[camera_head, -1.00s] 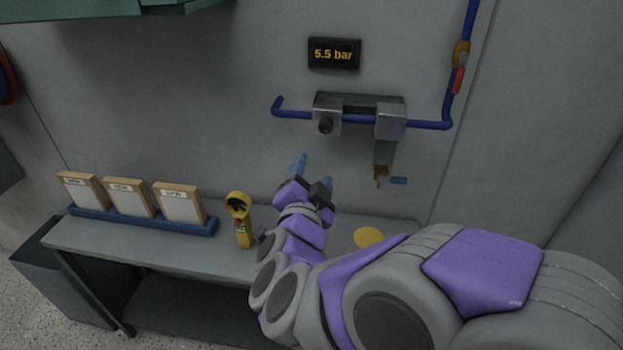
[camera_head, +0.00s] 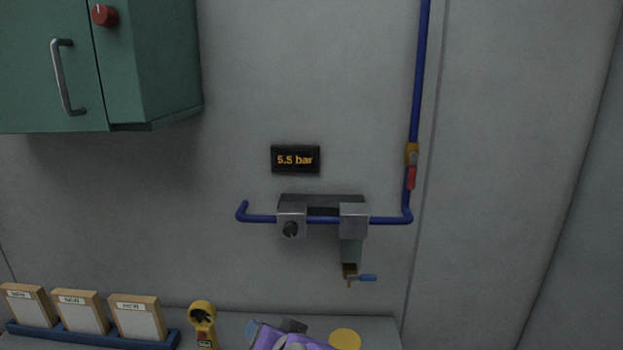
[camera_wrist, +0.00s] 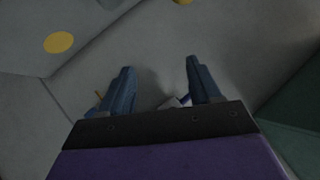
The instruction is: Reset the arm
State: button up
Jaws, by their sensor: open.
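My gripper (camera_wrist: 160,88) shows in the wrist view with its two blue fingers spread apart and nothing between them. In the head view only part of my purple and grey arm shows at the bottom edge, above the bench, and the fingertips are mostly cut off or hidden. The yellow disc (camera_head: 345,339) lies on the bench to the right of my arm, and a yellow disc shows at upper left in the wrist view (camera_wrist: 59,42).
A yellow handheld device (camera_head: 202,322) stands left of my arm. A blue rack (camera_head: 95,335) holds boxes (camera_head: 137,317). On the wall are a blue pipe (camera_head: 418,80), a metal fixture (camera_head: 355,219), a display (camera_head: 295,159) reading 5.5 bar and a green cabinet (camera_head: 150,65).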

jog(key=s+d+f+g+h, duration=0.2)
jog(key=s+d+g, duration=0.2)
jog(key=s+d, duration=0.3)
jog(key=s+d+f+n+g+h, duration=0.1)
jog(key=s+d+f+g, duration=0.2)
jog(key=s+d, duration=0.4)
jog(key=s+d+f+n+g+h, duration=0.1)
jog(key=s+d+g, duration=0.4)
jog(key=s, duration=0.8)
notch_tip(320, 180, down, 2)
jog(key=shift+d+f+h, duration=0.1)
jog(key=shift+d+h, duration=0.7)
jog(key=shift+d, duration=0.35)
dwell(1.4)
